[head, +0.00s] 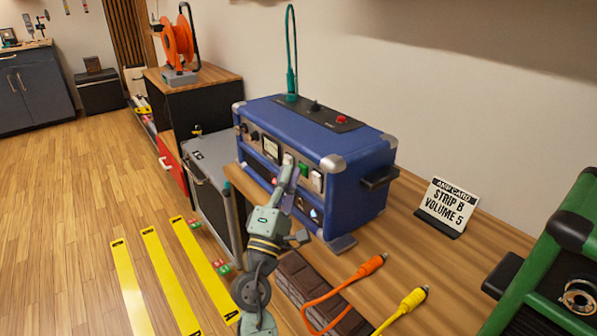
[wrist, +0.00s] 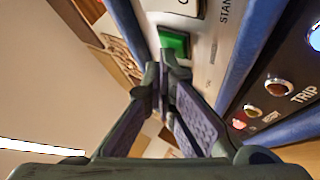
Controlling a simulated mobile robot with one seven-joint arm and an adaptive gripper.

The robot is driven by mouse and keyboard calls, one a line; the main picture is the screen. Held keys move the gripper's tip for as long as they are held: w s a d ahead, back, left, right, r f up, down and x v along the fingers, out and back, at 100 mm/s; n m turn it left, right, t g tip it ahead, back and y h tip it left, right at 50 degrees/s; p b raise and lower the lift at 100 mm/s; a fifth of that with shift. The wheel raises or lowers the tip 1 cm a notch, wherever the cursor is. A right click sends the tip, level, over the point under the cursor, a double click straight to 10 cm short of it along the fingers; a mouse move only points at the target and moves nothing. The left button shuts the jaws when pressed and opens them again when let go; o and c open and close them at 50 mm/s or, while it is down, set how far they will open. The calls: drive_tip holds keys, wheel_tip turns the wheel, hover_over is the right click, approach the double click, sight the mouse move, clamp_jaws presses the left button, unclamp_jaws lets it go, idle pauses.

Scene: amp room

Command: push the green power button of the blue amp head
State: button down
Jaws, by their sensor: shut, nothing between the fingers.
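The blue amp head (head: 345,190) stands on the wooden bench with its control panel facing left and front. Its green power button (head: 303,169) shows on the pale front panel, just right of my fingertips. My gripper (head: 292,172) is shut and empty in front of the panel. In the wrist view the green button (wrist: 174,43) lies just beyond the shut fingertips (wrist: 166,68), which cover its lower edge. I cannot tell whether the tips touch it. Next to it is a panel marked "STAN…", the rest cut off.
Right of the amp stands a card (head: 449,203) reading "STRIP B VOLUME 5". A dark ribbed block (head: 310,290), an orange plug cable (head: 370,266) and a yellow one (head: 413,298) lie in front. A green amp (head: 560,270) is at the right edge.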

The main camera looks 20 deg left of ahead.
drive_tip(key=shift+s+a, duration=0.2)
drive_tip(key=shift+s, duration=0.15)
drive_tip(key=s+a+b, duration=0.1)
drive_tip(key=s+a, duration=0.2)
drive_tip(key=s, duration=0.1)
drive_tip(key=shift+s+a+b, duration=0.35)
drive_tip(key=shift+b, duration=0.05)
idle(1.3)
